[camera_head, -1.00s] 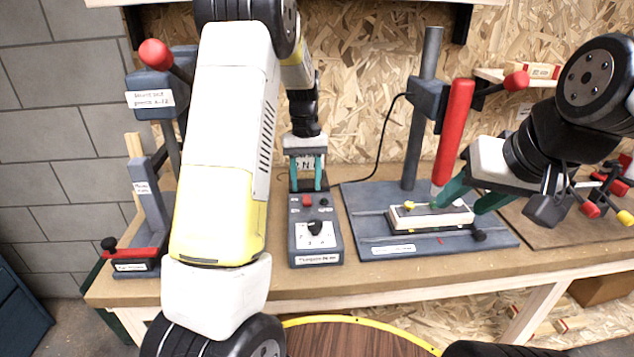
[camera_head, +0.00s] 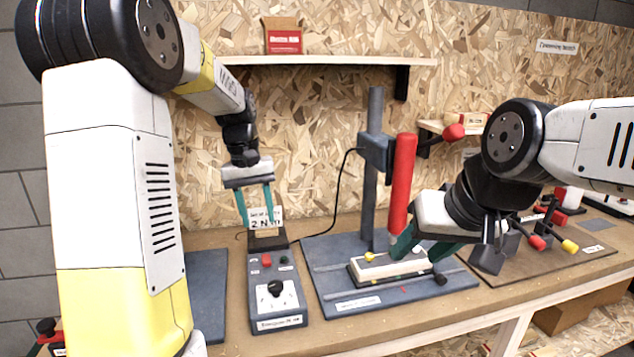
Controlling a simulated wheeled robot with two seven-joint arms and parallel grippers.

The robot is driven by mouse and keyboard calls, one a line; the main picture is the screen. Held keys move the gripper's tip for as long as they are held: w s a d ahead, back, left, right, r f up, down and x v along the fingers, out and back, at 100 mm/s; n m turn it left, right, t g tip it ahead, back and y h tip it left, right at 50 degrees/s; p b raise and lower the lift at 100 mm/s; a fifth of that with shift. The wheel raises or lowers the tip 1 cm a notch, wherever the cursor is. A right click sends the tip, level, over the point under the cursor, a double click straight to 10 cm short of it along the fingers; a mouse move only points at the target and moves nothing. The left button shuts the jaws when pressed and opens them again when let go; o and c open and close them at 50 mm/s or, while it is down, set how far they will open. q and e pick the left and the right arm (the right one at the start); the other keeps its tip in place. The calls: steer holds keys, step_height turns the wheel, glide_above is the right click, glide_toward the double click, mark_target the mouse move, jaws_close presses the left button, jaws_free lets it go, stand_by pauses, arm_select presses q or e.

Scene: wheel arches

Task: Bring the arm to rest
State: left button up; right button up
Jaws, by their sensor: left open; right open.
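My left gripper (camera_head: 256,207) hangs above the back end of a grey control box (camera_head: 276,298), its two teal fingers apart in front of a small white sign reading "2 N m". My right gripper (camera_head: 421,247) has its teal fingers apart, around or just above a white block-like part (camera_head: 389,264) with a yellow knob on a dark fixture. I cannot tell whether the fingers touch that part. Both arms reach out over the bench. My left arm covers much of the left side.
A red-handled press (camera_head: 402,185) stands on a grey plate (camera_head: 342,305) close to my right gripper. A shelf (camera_head: 330,61) holds a red box (camera_head: 283,37). Several clamps (camera_head: 553,225) are at right on the wooden bench (camera_head: 400,325).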

arm_select(q)
steer(key=s+d+r+m+t, duration=0.1)
steer(key=s+r+t, duration=0.2)
steer(key=s, duration=0.7)
steer(key=s+d+r+m+t, duration=0.1)
steer(key=s+r+m+t, duration=0.1)
steer(key=s, duration=0.9)
steer(key=shift+s+d+r+t+h, duration=0.3)
steer(key=shift+r+t+h, duration=0.15)
steer(key=shift+t, duration=0.15)
